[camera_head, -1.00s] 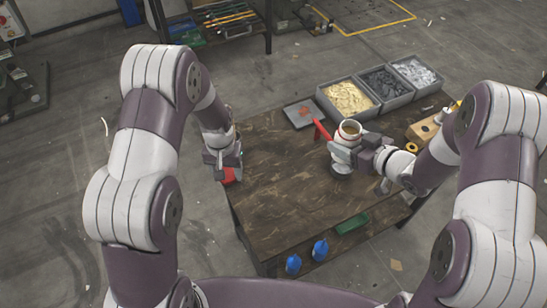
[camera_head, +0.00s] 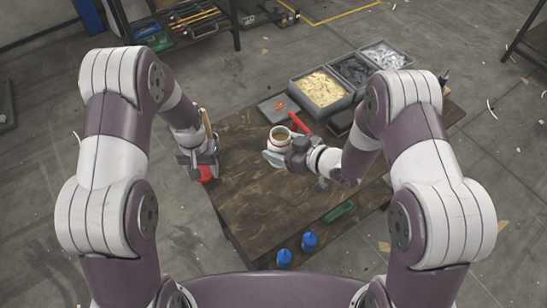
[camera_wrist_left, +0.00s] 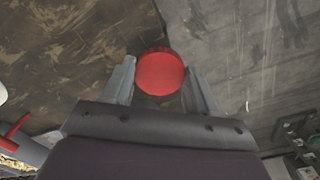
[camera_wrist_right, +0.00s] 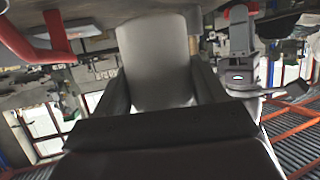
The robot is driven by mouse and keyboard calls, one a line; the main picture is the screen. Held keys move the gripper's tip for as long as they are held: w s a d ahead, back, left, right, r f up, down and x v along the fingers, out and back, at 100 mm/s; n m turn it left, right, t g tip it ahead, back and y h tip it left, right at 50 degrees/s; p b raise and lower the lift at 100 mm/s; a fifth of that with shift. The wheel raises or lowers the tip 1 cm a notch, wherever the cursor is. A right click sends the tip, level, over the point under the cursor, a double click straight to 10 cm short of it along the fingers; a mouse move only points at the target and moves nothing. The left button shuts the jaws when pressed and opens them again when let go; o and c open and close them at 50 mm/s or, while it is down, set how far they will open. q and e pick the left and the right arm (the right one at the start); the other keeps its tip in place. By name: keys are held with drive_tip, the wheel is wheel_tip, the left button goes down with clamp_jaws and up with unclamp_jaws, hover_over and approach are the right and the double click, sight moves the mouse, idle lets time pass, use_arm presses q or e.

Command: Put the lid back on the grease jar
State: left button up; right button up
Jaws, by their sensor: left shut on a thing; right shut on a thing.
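The grease jar (camera_head: 281,136) is white, with an open top and brown grease showing inside. My right gripper (camera_head: 273,156) is shut on its side and holds it roughly upright over the table. The jar's pale wall (camera_wrist_right: 155,60) fills the space between the fingers in the right wrist view. The red round lid (camera_wrist_left: 160,72) is between the fingers of my left gripper (camera_wrist_left: 160,88). In the head view the lid (camera_head: 206,174) shows at the table's left edge, below my left gripper (camera_head: 198,158). The lid and jar are well apart.
The brown table (camera_head: 250,205) is mostly clear in the middle. Bins of yellowish (camera_head: 320,88) and grey parts stand at the back. A red bar (camera_head: 299,123) is just behind the jar. A green object (camera_head: 338,211) and two blue bottles (camera_head: 309,241) are near the front edge.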

drive_tip(key=shift+a+f, duration=0.3)
drive_tip(key=shift+a, duration=0.25)
drive_tip(key=shift+a+f, duration=0.25)
drive_tip(key=shift+a, duration=0.25)
drive_tip(key=shift+f, duration=2)
drive_tip(key=shift+f, duration=0.2)
drive_tip(key=o, duration=1.5)
drive_tip(key=shift+s+d+r, duration=0.1)
drive_tip(key=shift+d+r, duration=0.15)
drive_tip(key=shift+r, duration=0.05)
drive_tip(key=v, duration=1.1)
drive_tip(key=shift+s+d, duration=0.2)
drive_tip(key=shift+s, duration=0.05)
